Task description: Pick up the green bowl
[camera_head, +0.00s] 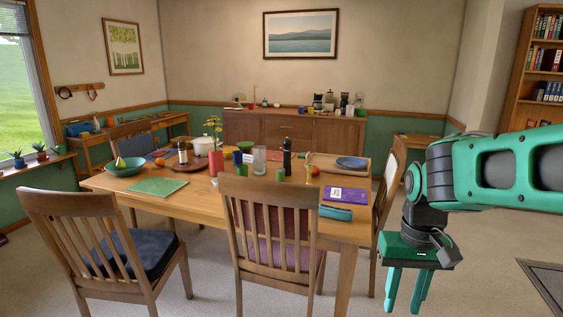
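A green bowl (126,171) stands at the left end of the wooden dining table. A yellow-green fruit (120,162) shows in it. My gripper (404,296) hangs at the lower right, pointing down, off the right side of the table. Its two green fingers are apart and nothing shows between them. The bowl is far from my gripper, across the table to the left.
The dining table (200,200) carries a green mat (158,186), a dark bottle (287,158), a purple book (345,195), a teal case (336,213), a blue plate (352,163) and cups. Chairs (100,240) (268,225) block its near side.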

